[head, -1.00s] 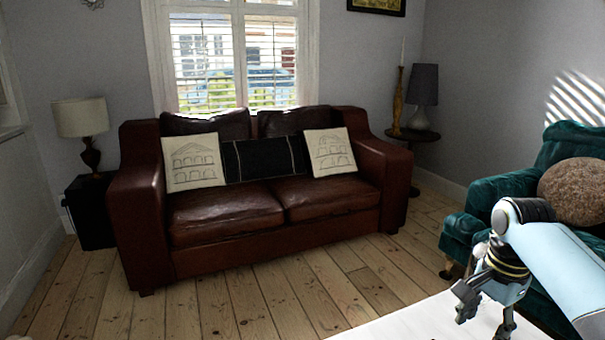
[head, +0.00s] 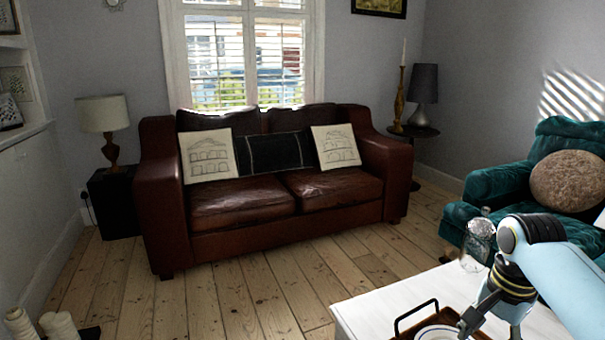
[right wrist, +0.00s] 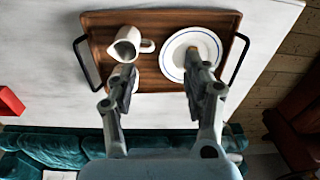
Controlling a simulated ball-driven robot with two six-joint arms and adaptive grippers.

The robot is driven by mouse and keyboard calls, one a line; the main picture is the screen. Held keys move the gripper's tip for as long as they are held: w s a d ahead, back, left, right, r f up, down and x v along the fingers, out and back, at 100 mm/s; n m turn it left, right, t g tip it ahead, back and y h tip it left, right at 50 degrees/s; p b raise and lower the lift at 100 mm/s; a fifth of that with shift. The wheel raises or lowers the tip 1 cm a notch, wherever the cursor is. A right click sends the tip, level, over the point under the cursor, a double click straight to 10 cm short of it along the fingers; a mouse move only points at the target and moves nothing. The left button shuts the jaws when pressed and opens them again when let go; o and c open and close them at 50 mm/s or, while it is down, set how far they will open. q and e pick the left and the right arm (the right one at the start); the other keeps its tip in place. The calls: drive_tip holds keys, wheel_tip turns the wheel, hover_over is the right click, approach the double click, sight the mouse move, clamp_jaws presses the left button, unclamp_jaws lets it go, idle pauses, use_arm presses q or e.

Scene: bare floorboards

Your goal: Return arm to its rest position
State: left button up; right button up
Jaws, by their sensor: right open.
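My right arm comes in from the right in the head view. Its gripper (head: 492,328) is at the bottom edge, over the white table (head: 362,310). In the right wrist view the gripper (right wrist: 160,80) is open, with its two fingers apart and nothing held between them. The fingers are seen against a brown wooden tray (right wrist: 165,66) with black handles. A white pitcher (right wrist: 126,46) lies near the left finger, and a white plate with a blue rim (right wrist: 190,46) is partly behind the right finger. My left gripper is out of view.
A clear glass vessel (head: 479,240) stands near the table's far edge, beside my arm. A red object (right wrist: 10,102) is at the wrist view's left edge. A teal armchair (head: 490,185) and brown leather sofa (head: 245,200) stand beyond. Floorboards (head: 250,290) before the sofa are clear.

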drive_tip(key=s+a+r+n+t, duration=0.15)
drive_tip(key=s+n, duration=0.25)
drive_tip(key=s, duration=0.5)
drive_tip(key=s+a+r+n, duration=0.25)
drive_tip(key=s+n, duration=0.25)
drive_tip(key=s, duration=0.3)
drive_tip(key=s+a+r+n+t, duration=0.1)
drive_tip(key=s+r+n, duration=0.25)
drive_tip(key=s, duration=0.55)
wheel_tip(320, 180, down, 30)
drive_tip(key=s+d+g+b, duration=0.2)
drive_tip(key=s+d+b, duration=0.1)
drive_tip(key=b, duration=0.2)
use_arm(q)
wheel_tip(320, 180, down, 9)
drive_tip(key=s+b, duration=0.2)
drive_tip(key=b, duration=0.1)
drive_tip(key=shift+d+b, duration=0.15)
drive_tip(key=shift+b, duration=0.15)
use_arm(e)
drive_tip(key=s+d+f, duration=0.1)
drive_tip(key=s+f, duration=1.8)
drive_tip(key=f, duration=0.2)
drive_tip(key=shift+s+g+h, duration=0.3)
drive_tip(key=shift+g+h, duration=0.1)
drive_tip(key=shift+g, duration=0.05)
use_arm(q)
drive_tip(key=shift+r, duration=0.1)
